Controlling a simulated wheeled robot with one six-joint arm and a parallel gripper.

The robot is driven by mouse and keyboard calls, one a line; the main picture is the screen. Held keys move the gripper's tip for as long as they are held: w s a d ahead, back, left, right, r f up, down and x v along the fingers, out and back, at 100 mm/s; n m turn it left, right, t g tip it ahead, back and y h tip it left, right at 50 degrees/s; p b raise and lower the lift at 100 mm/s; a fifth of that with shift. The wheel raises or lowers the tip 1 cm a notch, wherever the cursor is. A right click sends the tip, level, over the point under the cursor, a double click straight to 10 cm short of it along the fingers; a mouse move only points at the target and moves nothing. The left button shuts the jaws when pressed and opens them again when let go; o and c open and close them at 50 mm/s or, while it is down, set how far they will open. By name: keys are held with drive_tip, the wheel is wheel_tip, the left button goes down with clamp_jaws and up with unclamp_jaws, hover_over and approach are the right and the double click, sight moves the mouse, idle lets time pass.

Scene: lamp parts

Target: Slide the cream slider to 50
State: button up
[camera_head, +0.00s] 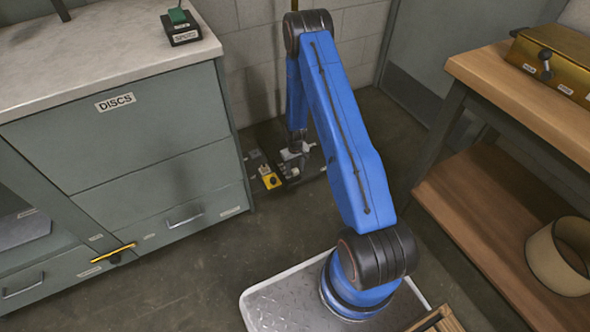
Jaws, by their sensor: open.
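I cannot make out a cream slider or a 50 mark anywhere in this view. My gripper (297,157) is at the end of my blue arm, low down by the back wall. It is open, though its fingers are small and partly lost among the dark parts around it. Dark equipment on the floor surrounds it, with a small yellow block (270,181) just to its left. Whether the gripper touches anything there I cannot tell.
A grey cabinet (135,140) labelled DISCS stands left, with a black box (181,34) with a green top on its counter. A brass handle (113,252) sticks out below. A wooden bench (520,95) at right carries a brass box (553,60).

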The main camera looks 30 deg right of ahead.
clamp_jaws()
drive_tip(key=shift+w+a, duration=0.1)
drive_tip(key=shift+w, duration=2.95)
unclamp_jaws()
wheel_tip(320, 180, up, 17)
drive_tip(key=shift+r, duration=0.2)
